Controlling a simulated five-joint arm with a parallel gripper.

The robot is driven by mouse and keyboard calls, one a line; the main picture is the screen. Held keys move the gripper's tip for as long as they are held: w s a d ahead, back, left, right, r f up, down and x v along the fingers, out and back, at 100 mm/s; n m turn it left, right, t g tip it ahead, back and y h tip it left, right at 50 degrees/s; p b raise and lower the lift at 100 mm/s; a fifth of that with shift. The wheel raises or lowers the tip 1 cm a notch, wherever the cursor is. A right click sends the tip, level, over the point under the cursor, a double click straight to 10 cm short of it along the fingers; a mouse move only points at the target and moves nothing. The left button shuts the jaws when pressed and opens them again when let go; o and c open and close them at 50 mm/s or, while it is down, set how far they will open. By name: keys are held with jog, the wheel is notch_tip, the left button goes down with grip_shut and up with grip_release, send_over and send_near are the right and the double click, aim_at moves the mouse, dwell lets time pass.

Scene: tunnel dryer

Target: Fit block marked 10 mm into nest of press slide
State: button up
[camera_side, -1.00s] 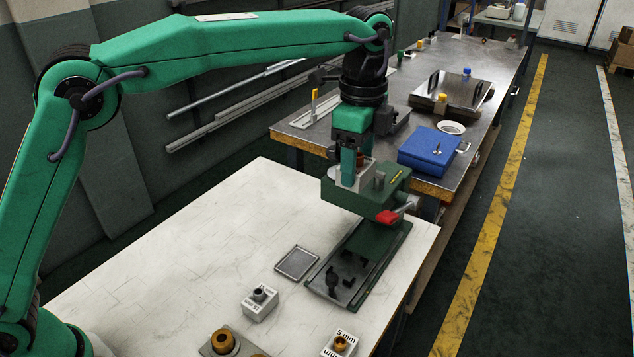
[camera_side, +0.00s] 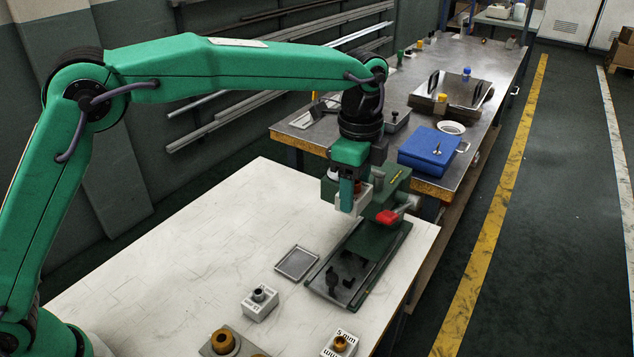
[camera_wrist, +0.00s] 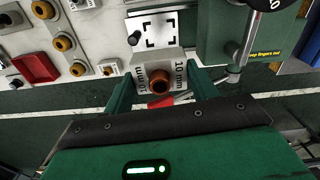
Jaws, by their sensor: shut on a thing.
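In the wrist view my gripper (camera_wrist: 160,90) is shut on the block marked 10 mm (camera_wrist: 181,74). The block is pale, with a copper-coloured bushing in it. In the side view my gripper (camera_side: 350,195) holds the block (camera_side: 345,205) upright at the left side of the green press (camera_side: 375,203), above the table. My finger hides part of the block there. The press's metal slide (camera_side: 343,278), with black fittings, lies in front of the press. In the wrist view a pale plate with black corner marks (camera_wrist: 152,30) lies just beyond the block; I cannot tell whether it is the nest.
A press lever with a red grip (camera_side: 388,216) sticks out at the right. A shallow grey tray (camera_side: 297,262) lies left of the slide. The left of the white table (camera_side: 190,240) is clear.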

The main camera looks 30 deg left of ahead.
aim_at(354, 209)
notch_tip(354, 209, down, 13)
jog(key=shift+r, duration=0.1)
dwell(0.3)
jog(key=shift+f, duration=2.25)
jog(key=shift+f, duration=0.15)
jog(key=o, duration=0.9)
jog(key=shift+c, duration=0.2)
notch_tip(354, 209, up, 12)
jog(key=shift+r, duration=0.1)
